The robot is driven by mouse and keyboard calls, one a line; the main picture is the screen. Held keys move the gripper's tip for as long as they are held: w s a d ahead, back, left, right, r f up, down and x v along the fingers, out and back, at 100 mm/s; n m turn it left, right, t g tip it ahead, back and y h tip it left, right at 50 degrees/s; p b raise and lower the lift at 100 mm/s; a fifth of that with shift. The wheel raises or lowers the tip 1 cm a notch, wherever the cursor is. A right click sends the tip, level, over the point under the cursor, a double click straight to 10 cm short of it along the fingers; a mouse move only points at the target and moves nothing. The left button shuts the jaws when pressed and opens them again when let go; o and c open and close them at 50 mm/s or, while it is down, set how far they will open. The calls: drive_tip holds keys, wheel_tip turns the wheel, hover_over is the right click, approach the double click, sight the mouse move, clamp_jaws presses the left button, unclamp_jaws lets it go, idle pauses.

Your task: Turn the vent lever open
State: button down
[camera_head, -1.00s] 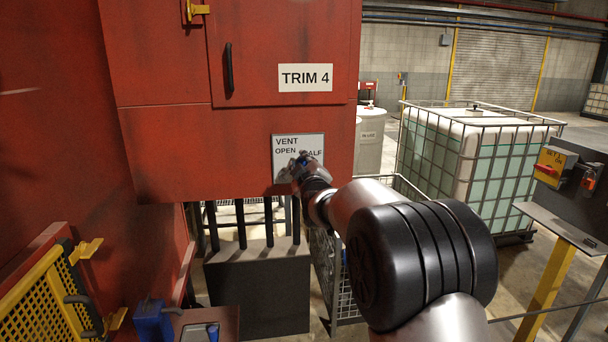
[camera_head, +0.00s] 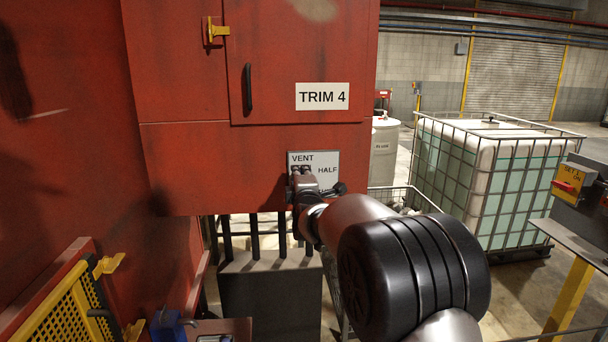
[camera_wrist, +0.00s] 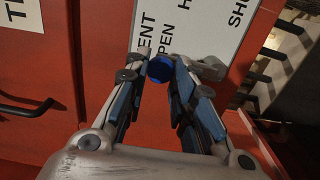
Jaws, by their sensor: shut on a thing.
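The white vent plate (camera_head: 327,160) is on the red cabinet below the TRIM 4 label. In the head view, VENT and HALF are readable, and my gripper (camera_head: 302,178) covers the OPEN word and most of the lever. In the wrist view, my gripper (camera_wrist: 160,72) is shut on the blue knob (camera_wrist: 160,68) of the vent lever. The knob is beside the end of the OPEN word on the plate (camera_wrist: 205,28). A grey part, apparently the lever's hub (camera_wrist: 208,68), shows just right of the fingers.
A black door handle (camera_head: 248,90) stands out above and left of the plate. Dark upright bars (camera_head: 254,236) and a grey box (camera_head: 270,292) are below. A caged tank (camera_head: 490,180) and a panel with a red switch (camera_head: 566,186) stand to the right.

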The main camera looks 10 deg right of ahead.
drive_tip(key=shift+a+r, duration=0.15)
idle(0.3)
drive_tip(key=c, duration=1.4)
unclamp_jaws()
drive_tip(key=shift+o, duration=0.2)
drive_tip(key=s, duration=1.2)
